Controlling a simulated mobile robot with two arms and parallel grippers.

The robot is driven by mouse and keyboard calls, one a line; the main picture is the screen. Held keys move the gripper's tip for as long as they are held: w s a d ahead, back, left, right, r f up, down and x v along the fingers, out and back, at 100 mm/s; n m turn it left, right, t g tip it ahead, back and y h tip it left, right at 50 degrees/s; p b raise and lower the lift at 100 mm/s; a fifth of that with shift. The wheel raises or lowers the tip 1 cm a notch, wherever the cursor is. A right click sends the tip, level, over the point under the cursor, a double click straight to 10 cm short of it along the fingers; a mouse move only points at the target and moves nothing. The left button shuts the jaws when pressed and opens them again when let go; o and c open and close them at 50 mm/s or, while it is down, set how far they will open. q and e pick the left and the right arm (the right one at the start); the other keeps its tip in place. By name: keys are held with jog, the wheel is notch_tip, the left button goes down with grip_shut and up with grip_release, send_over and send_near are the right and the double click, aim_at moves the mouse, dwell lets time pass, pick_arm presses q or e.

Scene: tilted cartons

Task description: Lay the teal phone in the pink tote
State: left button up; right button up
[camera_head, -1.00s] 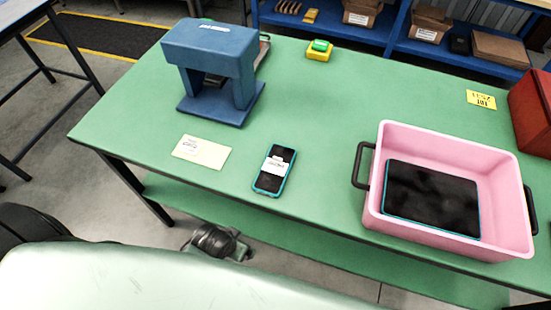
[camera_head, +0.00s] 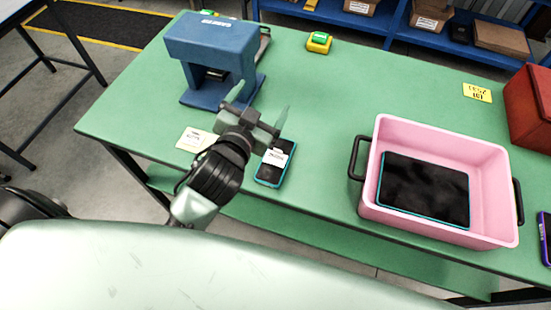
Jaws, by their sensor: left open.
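The teal phone (camera_head: 269,174) lies flat on the green table, dark screen up, with a white label on it. My left gripper (camera_head: 260,98) is open and empty above the table. In the picture it overlaps the phone's upper left side, and its fingers point away toward the blue stand. The pink tote (camera_head: 437,133) stands on the right of the table with black handles. A large dark tablet with a teal edge (camera_head: 425,188) lies inside the tote. My right gripper is not in view.
A blue press-like stand (camera_head: 211,40) is behind the gripper. A pale note card (camera_head: 193,139) lies left of the phone, partly hidden by my arm. A yellow-green button box (camera_head: 319,42), a yellow sign (camera_head: 477,92), a red box (camera_head: 533,105) and a purple-edged device (camera_head: 545,235) are also there.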

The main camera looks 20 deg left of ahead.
pick_arm(q)
jog(key=d+r+m+t+h, duration=0.4)
jog(key=d+r+m+h, duration=0.85)
jog(key=d+r, duration=0.35)
jog(key=s+d+f+m+g+h, duration=0.2)
jog(key=s+d+m+g+h, duration=0.8)
jog(key=m+g, duration=0.7)
jog(key=m+g+y, duration=0.2)
jog(key=m+y, duration=0.1)
jog(key=y, duration=1.9)
send_over(276, 159)
jog(key=f, duration=2.2)
jog(key=shift+s+d+f, duration=0.15)
jog(key=shift+d+f, duration=0.05)
jog(key=f+p, duration=0.1)
jog(key=f, duration=0.1)
jog(key=f+p, duration=0.1)
jog(key=f, duration=0.1)
jog(key=f+p, duration=0.1)
jog(key=f, duration=0.2)
jog(key=shift+a, duration=0.3)
jog(key=shift+w+f, duration=0.2)
jog(key=shift+f, duration=0.1)
jog(key=shift+r, duration=0.1)
jog(key=c, duration=1.8)
